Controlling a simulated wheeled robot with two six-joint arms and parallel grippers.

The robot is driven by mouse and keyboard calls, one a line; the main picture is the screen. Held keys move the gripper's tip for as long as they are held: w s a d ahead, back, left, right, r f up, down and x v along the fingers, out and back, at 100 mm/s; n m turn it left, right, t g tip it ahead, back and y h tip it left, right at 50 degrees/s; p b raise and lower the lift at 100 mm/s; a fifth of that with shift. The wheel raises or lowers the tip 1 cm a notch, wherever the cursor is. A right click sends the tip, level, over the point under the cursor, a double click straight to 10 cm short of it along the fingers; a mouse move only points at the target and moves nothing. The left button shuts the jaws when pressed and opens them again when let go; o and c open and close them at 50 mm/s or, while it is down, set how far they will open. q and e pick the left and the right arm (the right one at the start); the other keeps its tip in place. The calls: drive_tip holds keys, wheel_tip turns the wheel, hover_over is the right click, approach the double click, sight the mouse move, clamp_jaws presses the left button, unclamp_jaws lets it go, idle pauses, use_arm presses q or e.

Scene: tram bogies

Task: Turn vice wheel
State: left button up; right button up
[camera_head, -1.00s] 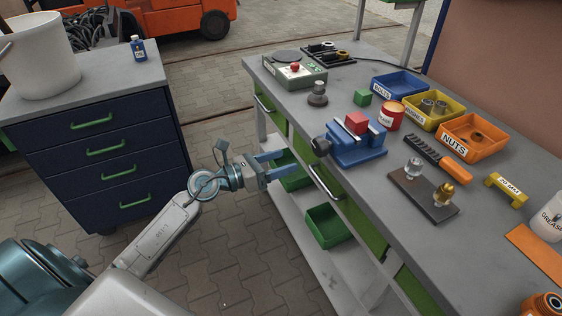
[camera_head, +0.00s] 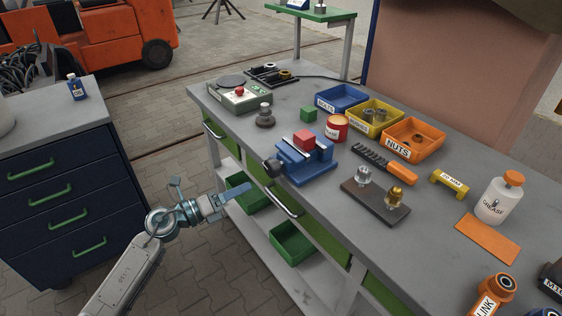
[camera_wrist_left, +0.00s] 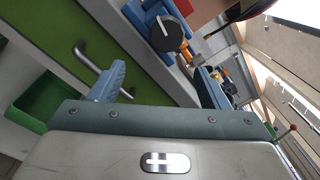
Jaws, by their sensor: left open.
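The blue vice (camera_head: 306,161) stands near the front edge of the grey workbench, with a red block (camera_head: 304,139) at its jaws. Its dark round wheel (camera_head: 273,166) sticks out over the bench's front edge, and it also shows in the left wrist view (camera_wrist_left: 166,34). My left gripper (camera_head: 226,196) is in front of the bench, to the left of and below the wheel, apart from it. In the left wrist view its two blue fingers (camera_wrist_left: 162,86) are spread, with nothing held between them; the wheel lies beyond them. My right gripper is not seen.
A drawer handle (camera_head: 286,203) is under the bench's edge. Green bins (camera_head: 293,243) sit on the lower shelf.

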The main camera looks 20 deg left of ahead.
sight(268, 169)
use_arm(q)
drive_tip(key=w+d+n+t+h+p, duration=0.1)
drive_tip(key=w+d+n+p, duration=0.1)
drive_tip(key=n, duration=0.6)
drive_tip(key=w+d+r+n+t+h+p, duration=0.1)
drive_tip(key=w+d+n+p, duration=0.1)
drive_tip(key=n, duration=0.6)
drive_tip(key=w+d+r+n+h+p, duration=0.1)
drive_tip(key=w+n, duration=0.3)
drive_tip(key=n, duration=0.4)
drive_tip(key=shift+d+r+t+p, duration=0.1)
drive_tip(key=shift+d+t+p, duration=0.35)
drive_tip(key=shift+p, duration=0.35)
drive_tip(key=shift+w+d+r, duration=0.1)
drive_tip(key=shift+w+d, duration=0.25)
drive_tip(key=shift+d, duration=0.05)
